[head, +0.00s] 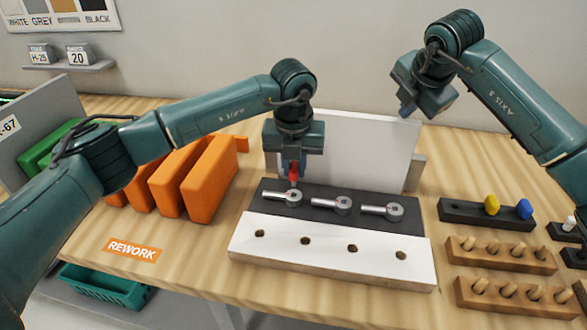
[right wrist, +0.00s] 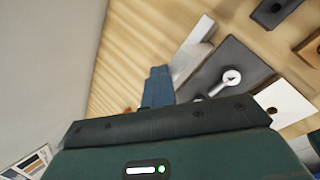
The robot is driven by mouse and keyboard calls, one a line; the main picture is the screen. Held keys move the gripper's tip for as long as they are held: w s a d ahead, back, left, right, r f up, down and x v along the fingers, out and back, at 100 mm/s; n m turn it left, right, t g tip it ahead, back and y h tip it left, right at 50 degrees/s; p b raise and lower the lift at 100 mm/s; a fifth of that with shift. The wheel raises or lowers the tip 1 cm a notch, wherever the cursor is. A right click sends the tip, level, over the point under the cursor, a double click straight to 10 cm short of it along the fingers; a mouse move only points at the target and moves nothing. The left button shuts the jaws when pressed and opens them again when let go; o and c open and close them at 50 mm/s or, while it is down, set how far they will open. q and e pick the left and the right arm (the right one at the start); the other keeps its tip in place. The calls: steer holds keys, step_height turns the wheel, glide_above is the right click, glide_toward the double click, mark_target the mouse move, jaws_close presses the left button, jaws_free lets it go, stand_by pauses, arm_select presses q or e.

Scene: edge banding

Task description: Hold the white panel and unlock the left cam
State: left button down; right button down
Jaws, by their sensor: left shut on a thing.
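A white panel (head: 360,145) stands upright at the back of a dark fixture block (head: 325,219), which bears three grey metal cam levers. The left cam (head: 291,198) lies with its lever pointing left; the middle cam (head: 340,205) and right cam (head: 393,211) lie the same way. My left gripper (head: 292,170) points down above the left cam, shut on a red tool (head: 294,173) whose lower end is at that cam; contact is unclear. My right gripper (head: 405,108) is raised near the panel's upper right corner, apparently empty. Its blue finger (right wrist: 158,86) shows, but the jaw gap does not.
A white strip with holes (head: 330,255) lies in front of the block. Orange upright parts (head: 212,178) stand left, near my left arm. A dark rack with yellow and blue knobs (head: 488,214) and wooden peg blocks (head: 500,255) stand right. A green basket (head: 105,290) is below the front edge.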

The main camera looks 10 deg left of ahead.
arm_select(q)
steer(key=shift+r, duration=0.95)
arm_select(e)
steer(key=shift+s+f, duration=0.1)
steer(key=shift+f, duration=0.4)
steer(key=shift+r, duration=0.1)
